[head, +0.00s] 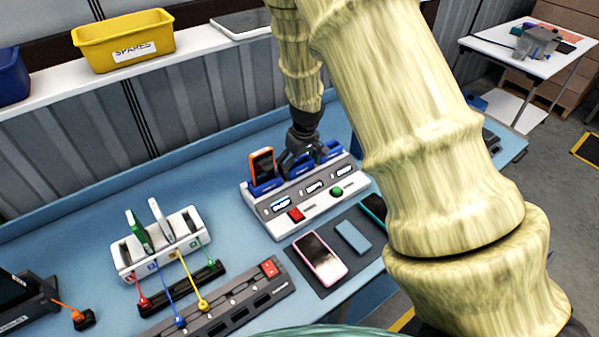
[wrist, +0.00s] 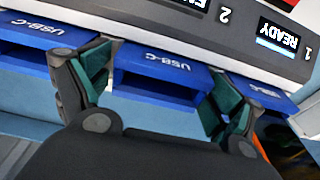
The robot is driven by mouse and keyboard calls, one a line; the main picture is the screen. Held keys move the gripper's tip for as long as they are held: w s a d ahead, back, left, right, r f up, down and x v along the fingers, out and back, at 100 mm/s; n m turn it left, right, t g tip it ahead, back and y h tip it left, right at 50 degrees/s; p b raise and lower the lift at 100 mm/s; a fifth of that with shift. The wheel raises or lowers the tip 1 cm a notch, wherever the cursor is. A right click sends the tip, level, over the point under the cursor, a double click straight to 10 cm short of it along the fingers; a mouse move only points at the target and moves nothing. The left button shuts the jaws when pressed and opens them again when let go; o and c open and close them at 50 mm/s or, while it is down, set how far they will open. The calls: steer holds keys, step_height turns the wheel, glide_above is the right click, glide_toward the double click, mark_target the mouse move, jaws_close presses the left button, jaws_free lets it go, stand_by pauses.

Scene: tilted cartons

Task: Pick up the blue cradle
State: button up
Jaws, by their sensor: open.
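Three blue cradles sit in a row on a white and grey charging dock (head: 262,212). The left cradle (head: 266,187) holds an orange phone (head: 262,162); the right cradle (head: 331,153) looks empty. The middle cradle (wrist: 160,72), marked USB-C and at slot 2, lies between my fingers in the wrist view. My gripper (wrist: 155,95) is open, with one green-padded finger on each side of it. I cannot tell if the pads touch it. In the head view my gripper (head: 298,150) is at the dock's back and partly hides the middle cradle.
A pink phone (head: 320,259) and a blue-grey block (head: 353,237) lie on a dark mat in front of the dock. A white holder (head: 165,245) with cables stands to the left. The orange phone stands close beside my gripper.

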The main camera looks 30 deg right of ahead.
steer(key=shift+w+a+f, duration=0.1)
steer(key=shift+w+a, duration=0.05)
steer(key=shift+w, duration=0.05)
steer(key=shift+c, duration=0.4)
steer(key=c, duration=0.8)
